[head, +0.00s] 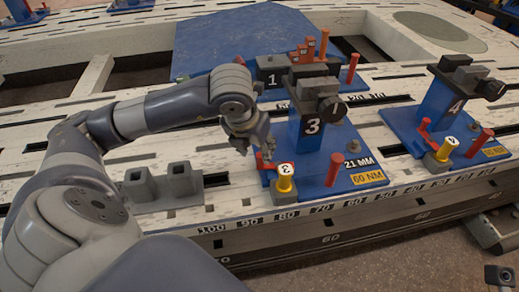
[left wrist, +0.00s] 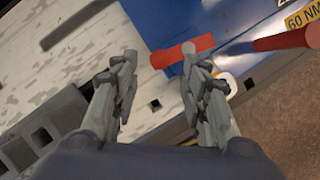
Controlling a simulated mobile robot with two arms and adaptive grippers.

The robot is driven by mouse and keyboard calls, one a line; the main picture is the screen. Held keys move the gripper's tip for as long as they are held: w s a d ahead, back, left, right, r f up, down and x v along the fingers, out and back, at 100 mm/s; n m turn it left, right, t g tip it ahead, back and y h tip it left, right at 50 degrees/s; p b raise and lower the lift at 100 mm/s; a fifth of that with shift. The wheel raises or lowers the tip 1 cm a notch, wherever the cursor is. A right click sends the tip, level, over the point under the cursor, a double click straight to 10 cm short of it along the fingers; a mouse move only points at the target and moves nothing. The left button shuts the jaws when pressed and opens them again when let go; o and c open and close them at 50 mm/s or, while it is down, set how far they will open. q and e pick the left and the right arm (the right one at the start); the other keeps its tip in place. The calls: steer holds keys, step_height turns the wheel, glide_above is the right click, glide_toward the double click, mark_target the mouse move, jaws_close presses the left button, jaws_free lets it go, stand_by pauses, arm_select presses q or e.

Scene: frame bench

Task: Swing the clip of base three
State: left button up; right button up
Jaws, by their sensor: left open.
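Base three (head: 345,178) is a blue plate with a blue post marked 3 and a dark grey clamp head on top. Its red clip (head: 266,166) is at the plate's left side, partly hidden by my left gripper (head: 262,152). In the left wrist view the clip (left wrist: 176,54) is a short red bar just beyond the open fingertips (left wrist: 160,58), nearer the right finger. I cannot tell whether they touch. A yellow cylinder tagged 3 (head: 284,184) stands on a grey block in front of the clip. My right gripper is not in view.
Base four (head: 468,122) stands to the right and base one (head: 272,74) behind. Red posts (head: 333,169) rise from the plates. Grey blocks with square holes (head: 160,187) sit on the bench left of base three. The bench's front edge carries a numbered scale.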

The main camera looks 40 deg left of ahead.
arm_select(q)
steer(key=v, duration=0.6)
steer(key=shift+f, duration=0.1)
steer(key=shift+s+f, duration=0.1)
